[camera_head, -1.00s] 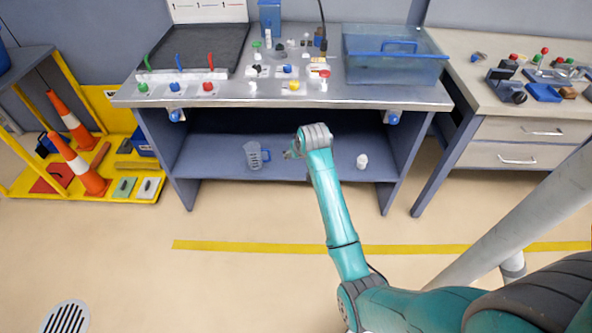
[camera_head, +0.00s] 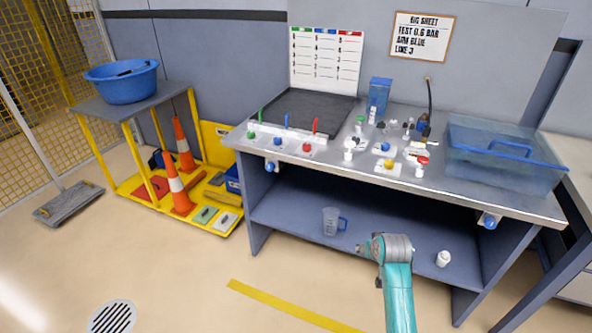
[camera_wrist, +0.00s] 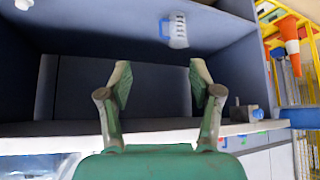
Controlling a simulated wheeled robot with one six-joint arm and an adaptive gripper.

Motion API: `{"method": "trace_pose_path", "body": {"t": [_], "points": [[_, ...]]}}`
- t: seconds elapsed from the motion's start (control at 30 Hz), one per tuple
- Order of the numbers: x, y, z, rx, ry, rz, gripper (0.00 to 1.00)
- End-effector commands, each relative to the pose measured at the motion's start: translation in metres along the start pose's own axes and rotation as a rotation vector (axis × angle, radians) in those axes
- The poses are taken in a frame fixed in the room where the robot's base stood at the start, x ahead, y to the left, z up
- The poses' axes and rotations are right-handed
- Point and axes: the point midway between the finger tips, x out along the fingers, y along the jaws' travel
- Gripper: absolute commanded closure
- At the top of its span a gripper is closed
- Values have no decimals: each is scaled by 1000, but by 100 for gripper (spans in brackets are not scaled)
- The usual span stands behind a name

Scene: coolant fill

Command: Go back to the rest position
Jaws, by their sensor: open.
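My gripper (camera_wrist: 160,82) is open in the wrist view, its two green fingers apart with nothing between them. In the head view my teal arm reaches up from the bottom, and the gripper (camera_head: 368,247) is near the front of the bench's lower shelf (camera_head: 290,207). It appears between a clear measuring jug with a blue handle (camera_head: 332,221) and a small white bottle (camera_head: 443,258). The jug also shows in the wrist view (camera_wrist: 178,32), beyond the fingers and apart from them.
The metal bench top (camera_head: 330,168) carries valves, fittings and a clear blue bin (camera_head: 500,158). At left stand a yellow-framed cart, traffic cones (camera_head: 177,190) and a blue tub (camera_head: 125,84). The floor in front is open, with a yellow line (camera_head: 290,308) and a drain (camera_head: 112,317).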

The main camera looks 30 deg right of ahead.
Motion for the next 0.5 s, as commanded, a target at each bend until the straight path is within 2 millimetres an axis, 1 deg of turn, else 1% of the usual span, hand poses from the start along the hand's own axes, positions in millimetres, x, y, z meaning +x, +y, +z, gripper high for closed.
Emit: {"method": "trace_pose_path", "body": {"t": [0.13,0.23,0.27,0.37,0.5], "points": [[0,-1,2,-1,0,-1,36],[0,-6,13,-7,7,-6,36],[1,-10,19,-11,12,-8,36],[-1,-23,47,-26,37,-21,36],[-11,-46,96,-54,88,-46,36]]}}
